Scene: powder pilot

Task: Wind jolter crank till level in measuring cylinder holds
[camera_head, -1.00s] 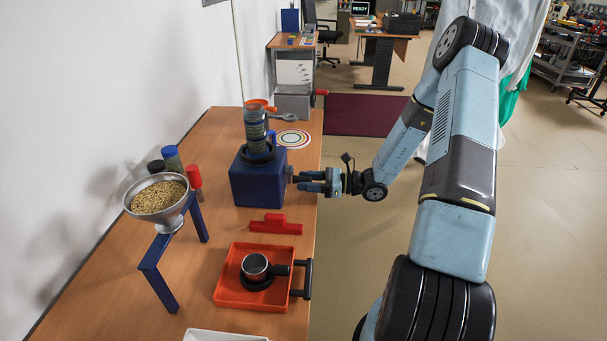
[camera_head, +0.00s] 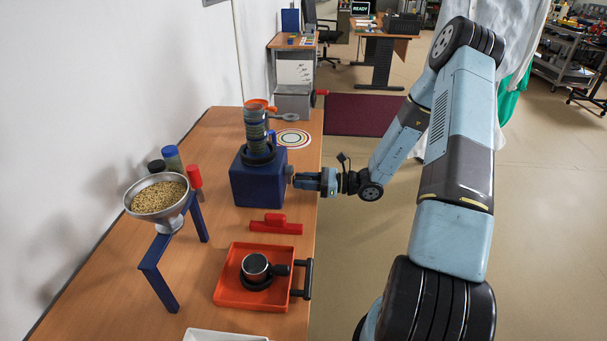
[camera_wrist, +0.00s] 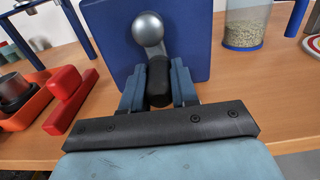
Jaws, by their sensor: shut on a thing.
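The jolter is a dark blue box (camera_head: 256,182) on the bench. The measuring cylinder (camera_head: 256,133) stands upright on top of it with greenish-grey contents; its exact level is too small to read. The jolter's crank has a round silver hub (camera_wrist: 148,28) on the blue face and a black handle (camera_wrist: 159,80) in the wrist view. My gripper (camera_head: 306,180) is at the jolter's right side, and in the wrist view its fingers (camera_wrist: 158,88) are shut around the black handle, which hangs below the hub.
A funnel of grain (camera_head: 158,197) stands on a blue stand (camera_head: 160,273) at the left. A red block (camera_head: 275,227) lies before the jolter. A clear grain container (camera_wrist: 245,22) stands beside it in the wrist view.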

